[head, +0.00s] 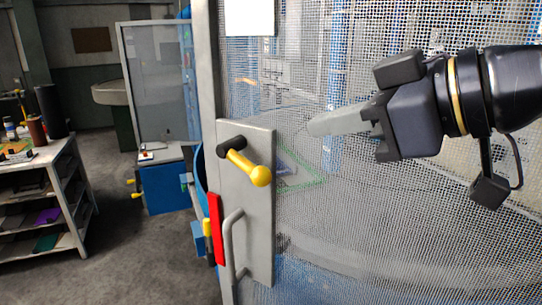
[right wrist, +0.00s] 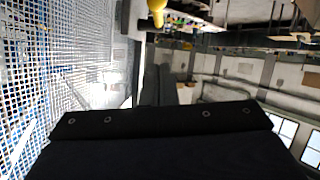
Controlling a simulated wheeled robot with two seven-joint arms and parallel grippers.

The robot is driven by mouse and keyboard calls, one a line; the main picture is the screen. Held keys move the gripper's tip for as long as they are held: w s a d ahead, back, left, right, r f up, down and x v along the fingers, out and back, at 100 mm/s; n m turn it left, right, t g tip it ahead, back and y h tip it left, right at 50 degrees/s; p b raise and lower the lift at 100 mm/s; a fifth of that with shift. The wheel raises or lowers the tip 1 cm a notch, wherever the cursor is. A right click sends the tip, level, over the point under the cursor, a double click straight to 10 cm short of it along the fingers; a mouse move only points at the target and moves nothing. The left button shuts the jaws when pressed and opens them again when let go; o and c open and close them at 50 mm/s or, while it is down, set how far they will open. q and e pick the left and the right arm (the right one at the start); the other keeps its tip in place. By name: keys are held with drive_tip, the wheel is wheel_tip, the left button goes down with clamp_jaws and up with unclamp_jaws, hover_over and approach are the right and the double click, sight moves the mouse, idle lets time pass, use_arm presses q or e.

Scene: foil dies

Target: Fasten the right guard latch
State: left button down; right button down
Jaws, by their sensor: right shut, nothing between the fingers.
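The guard latch shows in the head view as a yellow lever with a round knob (head: 261,176) on a black pivot (head: 232,147). The lever slants down to the right across a grey plate (head: 258,215) on the mesh guard's edge. My right gripper (head: 312,126) comes in from the right, in front of the mesh, with its fingers shut and empty. Its tips point left, to the right of and above the knob, apart from it. In the right wrist view a yellow part (right wrist: 157,6) shows at the top edge. My left gripper is not in view.
The mesh guard (head: 430,215) fills the right half. A grey pull handle (head: 230,245) and a red strip (head: 216,228) are below the latch. A shelf unit (head: 72,170) stands at the left, with open floor (head: 140,240) between it and the guard.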

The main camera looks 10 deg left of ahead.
drive_tip(key=p, duration=0.2)
approach(245, 160)
drive_tip(key=w+a+r, duration=0.1)
drive_tip(key=a+r, duration=0.1)
drive_tip(key=a, duration=0.1)
drive_tip(key=shift+w+a+f, duration=0.25)
drive_tip(key=shift+a+f, duration=0.05)
drive_tip(key=shift+f, duration=0.4)
drive_tip(key=shift+w+a+f, duration=0.3)
drive_tip(key=shift+f, duration=0.4)
drive_tip(key=shift+w+a+f, duration=0.25)
drive_tip(key=shift+a+f, duration=0.05)
drive_tip(key=shift+f, duration=0.4)
